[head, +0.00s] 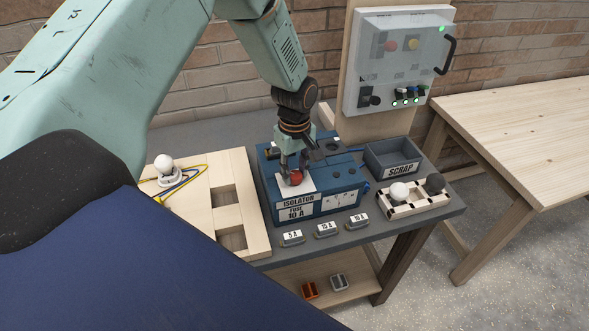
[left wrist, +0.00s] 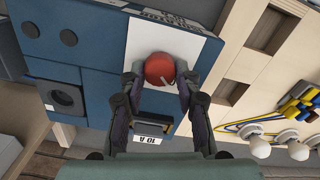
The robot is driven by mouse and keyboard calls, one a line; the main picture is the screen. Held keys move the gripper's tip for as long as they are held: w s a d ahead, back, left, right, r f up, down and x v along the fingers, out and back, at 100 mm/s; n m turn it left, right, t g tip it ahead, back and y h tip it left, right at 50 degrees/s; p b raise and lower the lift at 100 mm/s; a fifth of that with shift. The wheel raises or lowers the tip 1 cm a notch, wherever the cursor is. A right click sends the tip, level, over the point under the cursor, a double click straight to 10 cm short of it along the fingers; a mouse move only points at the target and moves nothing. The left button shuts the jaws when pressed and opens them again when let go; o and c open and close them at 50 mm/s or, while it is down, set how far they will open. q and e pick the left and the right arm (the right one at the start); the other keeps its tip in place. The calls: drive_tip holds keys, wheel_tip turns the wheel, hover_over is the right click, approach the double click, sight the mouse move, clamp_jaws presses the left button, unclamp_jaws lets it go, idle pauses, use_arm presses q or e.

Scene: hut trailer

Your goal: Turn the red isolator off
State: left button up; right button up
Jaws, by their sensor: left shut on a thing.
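The red isolator (head: 296,178) is a round red knob on a white plate on top of the blue box labelled ISOLATOR (head: 318,205). My left gripper (head: 291,172) comes down from above with its fingers on either side of the knob, shut on it. In the left wrist view the red knob (left wrist: 160,69) sits between the fingertips of the left gripper (left wrist: 160,80), with a small pale mark on its lower right. The knob's exact turn position is hard to read. My right gripper is not in view.
A grey panel (head: 400,65) with lit green lamps stands behind. A SCRAP tray (head: 392,160) and a wooden holder (head: 415,204) with white and dark bulbs are to the right. Fuses (head: 326,229) lie along the front edge. A wooden board (head: 200,190) with a bulb is left.

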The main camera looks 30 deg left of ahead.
sight(295, 174)
use_arm(q)
drive_tip(key=o, duration=1.1)
drive_tip(key=shift+d, duration=0.1)
drive_tip(key=shift+o, duration=0.2)
drive_tip(key=shift+r, duration=0.1)
drive_tip(key=shift+r, duration=0.25)
wheel_tip(295, 174, up, 11)
drive_tip(key=shift+r, duration=0.2)
